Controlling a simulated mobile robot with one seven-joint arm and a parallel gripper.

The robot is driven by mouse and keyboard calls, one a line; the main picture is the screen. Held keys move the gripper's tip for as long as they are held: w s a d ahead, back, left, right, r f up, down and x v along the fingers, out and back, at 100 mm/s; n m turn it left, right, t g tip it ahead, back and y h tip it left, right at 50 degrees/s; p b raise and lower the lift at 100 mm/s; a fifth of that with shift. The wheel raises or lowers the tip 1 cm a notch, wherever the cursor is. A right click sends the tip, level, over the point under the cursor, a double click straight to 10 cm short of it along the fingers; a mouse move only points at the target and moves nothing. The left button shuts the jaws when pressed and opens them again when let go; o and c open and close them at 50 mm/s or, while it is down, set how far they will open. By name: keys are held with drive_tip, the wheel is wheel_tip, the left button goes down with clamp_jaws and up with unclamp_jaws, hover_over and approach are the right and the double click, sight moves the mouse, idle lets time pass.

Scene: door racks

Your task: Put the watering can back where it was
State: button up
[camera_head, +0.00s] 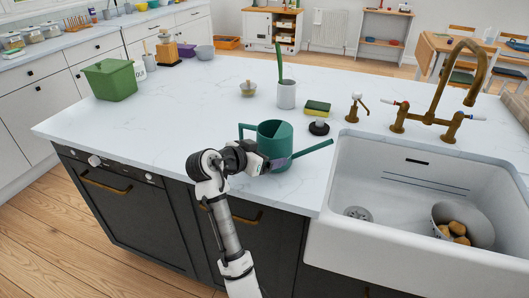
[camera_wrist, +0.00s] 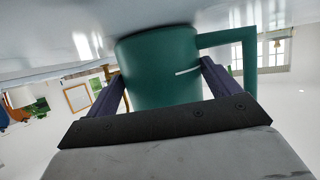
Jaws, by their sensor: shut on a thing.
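The watering can (camera_head: 275,140) is dark green, with a handle on its left and a long spout reaching right. It is upright at the front edge of the white island counter, left of the sink. My gripper (camera_head: 275,163) reaches it from the front and is shut on its body. In the wrist view, the two fingers sit on either side of the green can (camera_wrist: 160,68), with the handle to the right. I cannot tell whether its base touches the counter.
The counter (camera_head: 205,110) has free room left of and behind the can. A white cup (camera_head: 287,96), a sponge (camera_head: 317,108) and a small jar (camera_head: 248,89) stand behind it. A green bin (camera_head: 110,80) is at the far left. The sink (camera_head: 400,190) and brass tap (camera_head: 455,90) are at the right.

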drive_tip(key=shift+f, duration=0.15)
drive_tip(key=o, duration=1.2)
drive_tip(key=shift+s+a+r, duration=0.1)
drive_tip(key=shift+r, duration=0.1)
drive_tip(key=b+v, duration=0.3)
drive_tip(key=v, duration=0.8)
drive_tip(key=shift+s+a+r, duration=0.2)
drive_tip(key=shift+s+r, duration=0.05)
drive_tip(key=shift+s, duration=0.1)
